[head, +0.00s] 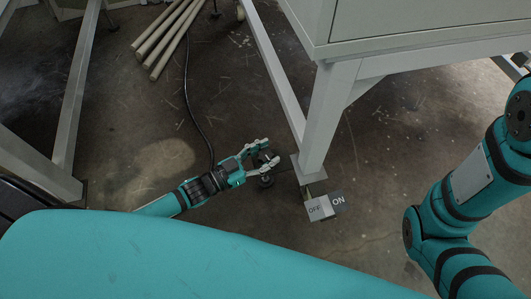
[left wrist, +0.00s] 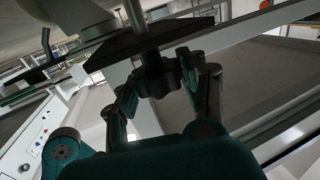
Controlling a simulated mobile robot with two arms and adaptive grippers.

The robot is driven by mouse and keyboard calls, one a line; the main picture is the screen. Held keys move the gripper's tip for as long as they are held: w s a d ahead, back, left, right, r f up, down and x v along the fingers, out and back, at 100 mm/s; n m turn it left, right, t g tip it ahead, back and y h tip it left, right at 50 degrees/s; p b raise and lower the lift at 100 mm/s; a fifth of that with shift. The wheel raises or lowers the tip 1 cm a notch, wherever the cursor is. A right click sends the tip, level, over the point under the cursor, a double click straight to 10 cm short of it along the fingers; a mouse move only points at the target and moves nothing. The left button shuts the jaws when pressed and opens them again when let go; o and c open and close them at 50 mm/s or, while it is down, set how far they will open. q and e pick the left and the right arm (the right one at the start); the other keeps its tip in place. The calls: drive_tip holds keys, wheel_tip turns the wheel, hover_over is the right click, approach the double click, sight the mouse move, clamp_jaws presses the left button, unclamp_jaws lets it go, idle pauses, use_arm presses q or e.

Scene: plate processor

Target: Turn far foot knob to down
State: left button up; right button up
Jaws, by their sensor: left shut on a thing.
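The foot knob (left wrist: 157,78) is a dark, lobed knob on a metal shaft under a flat foot plate (left wrist: 118,50) in the left wrist view. My left gripper (left wrist: 160,72) is shut on it, with one finger on each side. In the head view my left gripper (head: 262,157) is low near the floor, just left of the cabinet leg's foot.
A block with OFF and ON faces (head: 325,206) sits by the cabinet leg (head: 322,122), right of my left gripper. A black cable (head: 190,105) runs along the floor. Several pale bars (head: 165,38) lie at upper left. The floor left of the gripper is mostly clear.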

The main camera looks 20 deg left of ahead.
use_arm(q)
drive_tip(key=shift+w+a+m+g+h, duration=0.1)
drive_tip(key=shift+a+m+g+h, duration=0.05)
drive_tip(key=shift+m+g+h, duration=1.75)
drive_tip(key=shift+g, duration=0.4)
drive_tip(key=shift+f+m+g+h+b, duration=0.1)
drive_tip(key=shift+m+g+h+b, duration=0.55)
drive_tip(key=shift+m+g, duration=0.65)
drive_tip(key=shift+m+g+h+b, duration=0.6)
drive_tip(key=shift+m+g, duration=0.2)
drive_tip(key=shift+g, duration=0.9)
drive_tip(key=o, duration=1.2)
